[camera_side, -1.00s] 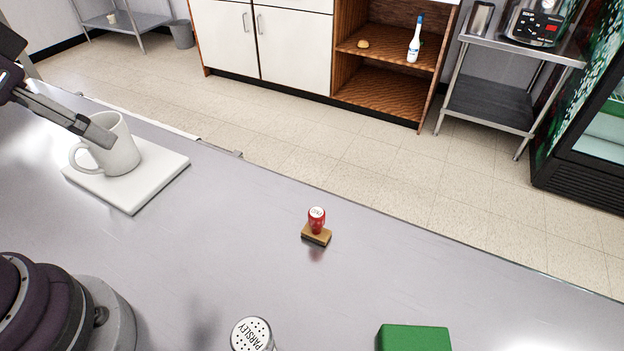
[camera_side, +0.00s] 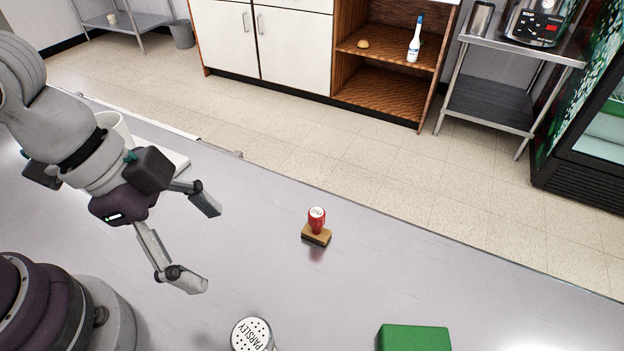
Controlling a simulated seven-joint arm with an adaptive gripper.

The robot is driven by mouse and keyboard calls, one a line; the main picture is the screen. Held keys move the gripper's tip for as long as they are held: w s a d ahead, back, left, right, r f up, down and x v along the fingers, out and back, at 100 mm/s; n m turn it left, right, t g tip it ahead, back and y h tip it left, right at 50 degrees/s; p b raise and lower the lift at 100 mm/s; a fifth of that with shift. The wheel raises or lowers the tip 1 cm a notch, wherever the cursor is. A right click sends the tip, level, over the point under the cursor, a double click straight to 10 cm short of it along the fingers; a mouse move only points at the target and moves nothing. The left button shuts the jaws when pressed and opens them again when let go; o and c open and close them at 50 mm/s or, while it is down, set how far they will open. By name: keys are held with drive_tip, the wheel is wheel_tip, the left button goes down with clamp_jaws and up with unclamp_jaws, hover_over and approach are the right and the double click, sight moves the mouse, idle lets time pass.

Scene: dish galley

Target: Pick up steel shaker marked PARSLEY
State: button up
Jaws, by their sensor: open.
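The steel shaker (camera_side: 252,335) stands at the bottom edge of the side view, partly cut off by the frame. Its pale, holed top reads PARSLEY. My gripper (camera_side: 203,245) is open and empty, above the counter to the upper left of the shaker. Its two fingers are spread wide, and neither touches the shaker.
A red-handled stamp (camera_side: 316,222) on a wooden block stands right of my gripper. A green block (camera_side: 413,338) lies right of the shaker. Bare counter (camera_side: 270,265) lies between.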

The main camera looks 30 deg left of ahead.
sight(242, 336)
drive_tip(key=s+d+f+m+g, duration=0.1)
drive_tip(key=s+d, duration=0.1)
drive_tip(key=s+d+f+m, duration=0.1)
drive_tip(key=d+f+m, duration=0.1)
drive_tip(key=shift+s+m+g+h, duration=0.3)
drive_tip(key=shift+s+g+h, duration=0.1)
drive_tip(key=x, duration=0.4)
drive_tip(key=shift+s+d+f, duration=0.1)
drive_tip(key=shift+s+f, duration=0.05)
drive_tip(key=shift+f, duration=0.05)
drive_tip(key=shift+a+x, duration=0.1)
drive_tip(key=shift+x, duration=1.35)
drive_tip(key=shift+a+x, duration=0.15)
drive_tip(key=shift+x, duration=1.35)
drive_tip(key=c, duration=1.2)
drive_tip(key=shift+c, duration=0.2)
